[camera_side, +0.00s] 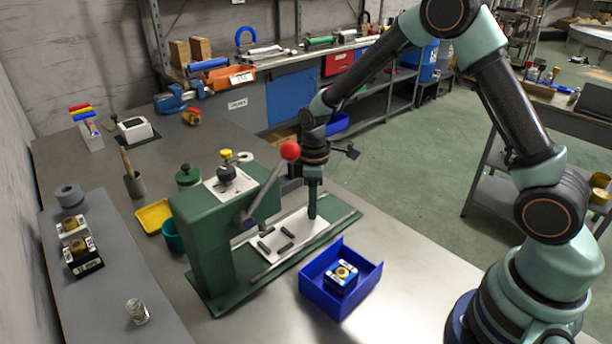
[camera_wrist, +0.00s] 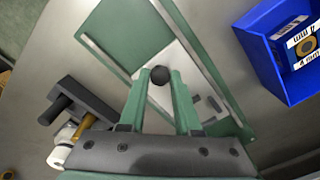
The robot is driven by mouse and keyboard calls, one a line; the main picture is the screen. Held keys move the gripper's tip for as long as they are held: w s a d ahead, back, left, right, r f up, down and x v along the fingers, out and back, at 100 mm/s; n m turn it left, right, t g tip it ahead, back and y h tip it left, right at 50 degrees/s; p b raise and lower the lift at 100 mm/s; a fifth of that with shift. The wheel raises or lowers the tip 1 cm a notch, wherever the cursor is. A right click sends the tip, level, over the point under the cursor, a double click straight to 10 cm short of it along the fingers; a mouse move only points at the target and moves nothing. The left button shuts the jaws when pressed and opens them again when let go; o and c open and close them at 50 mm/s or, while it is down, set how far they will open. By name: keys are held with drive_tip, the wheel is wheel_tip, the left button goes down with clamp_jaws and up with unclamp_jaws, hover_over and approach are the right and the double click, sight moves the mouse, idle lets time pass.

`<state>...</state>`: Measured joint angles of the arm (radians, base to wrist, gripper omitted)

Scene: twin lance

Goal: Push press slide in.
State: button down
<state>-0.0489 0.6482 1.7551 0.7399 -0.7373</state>
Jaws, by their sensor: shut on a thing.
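The press (camera_side: 205,240) is a green machine with a lever ending in a red ball (camera_side: 290,150). Its slide (camera_side: 297,224) is a white plate with several dark bars on it, lying between rails on the green base. My gripper (camera_side: 312,214) points straight down over the slide's far right end, outside the press body. In the wrist view, my gripper (camera_wrist: 160,75) is shut on a dark round knob (camera_wrist: 159,75) that stands at the slide (camera_wrist: 176,58). The fingers hide the knob in the side view.
A blue bin (camera_side: 325,300) holding a blue-and-white block (camera_side: 342,277) stands in front of the base. A yellow tray (camera_side: 154,216) and teal cup (camera_side: 174,236) stand left of the press. Bare table lies around the bin.

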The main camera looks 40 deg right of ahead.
sight(301, 226)
drive_tip(key=shift+a+r, duration=0.1)
drive_tip(key=shift+a, duration=1.75)
drive_tip(key=c, duration=0.6)
unclamp_jaws()
wheel_tip(301, 226, up, 12)
